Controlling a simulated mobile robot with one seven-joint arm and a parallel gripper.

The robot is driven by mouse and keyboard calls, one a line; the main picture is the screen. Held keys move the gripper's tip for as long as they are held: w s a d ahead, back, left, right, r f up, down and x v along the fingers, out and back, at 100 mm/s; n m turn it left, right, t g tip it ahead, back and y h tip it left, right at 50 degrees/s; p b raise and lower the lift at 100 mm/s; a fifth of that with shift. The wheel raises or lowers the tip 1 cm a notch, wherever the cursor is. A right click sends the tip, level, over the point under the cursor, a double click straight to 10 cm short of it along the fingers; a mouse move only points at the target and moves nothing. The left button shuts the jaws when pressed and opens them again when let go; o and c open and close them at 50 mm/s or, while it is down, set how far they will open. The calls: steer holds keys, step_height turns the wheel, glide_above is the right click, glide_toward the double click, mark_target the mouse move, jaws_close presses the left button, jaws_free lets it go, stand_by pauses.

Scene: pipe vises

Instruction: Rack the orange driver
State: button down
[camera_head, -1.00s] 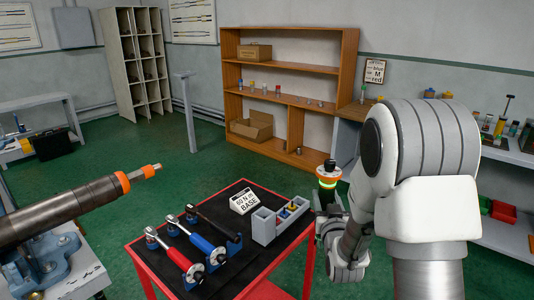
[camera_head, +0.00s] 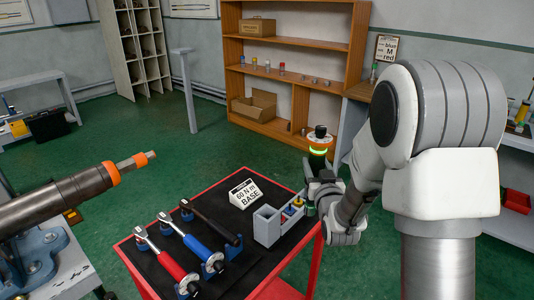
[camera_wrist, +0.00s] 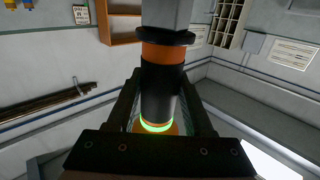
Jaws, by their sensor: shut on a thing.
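The driver (camera_head: 319,150) is a dark upright cylinder with an orange band and a glowing green ring. In the wrist view the driver (camera_wrist: 161,85) stands between my fingers, black with an orange section. My gripper (camera_head: 321,178) is shut on it, above the right edge of the red cart, beside the grey holder. The grey holder (camera_head: 267,227) has an open-topped block at its left end and several small coloured pieces along it. I cannot tell from these views whether the driver's lower end touches anything; my gripper and arm partly hide it.
Red, blue and black-handled wrenches (camera_head: 168,262) rest on stands on the cart's dark top. A clamped pipe (camera_head: 60,200) reaches in from the left. A wooden shelf (camera_head: 290,60) stands behind. Green floor between is clear.

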steer(key=a+r+n+y+b, duration=0.2)
steer(key=a+y, duration=0.1)
steer(key=a, duration=0.3)
steer(key=a+r+n+g+y+b, duration=0.1)
steer(key=a+r+n+y, duration=0.1)
steer(key=a, duration=0.5)
steer(key=shift+s+r+g+y+b, duration=0.25)
steer(key=shift+s+g+y+b, duration=0.05)
steer(key=shift+s+y+b, duration=0.1)
steer(key=shift+f+b, duration=0.15)
steer(key=shift+b, duration=0.75)
steer(key=shift+f+b, duration=0.85)
steer(key=shift+b, duration=0.2)
step_height(320, 180, down, 7)
steer(key=b, duration=0.7)
stand_by(3.3)
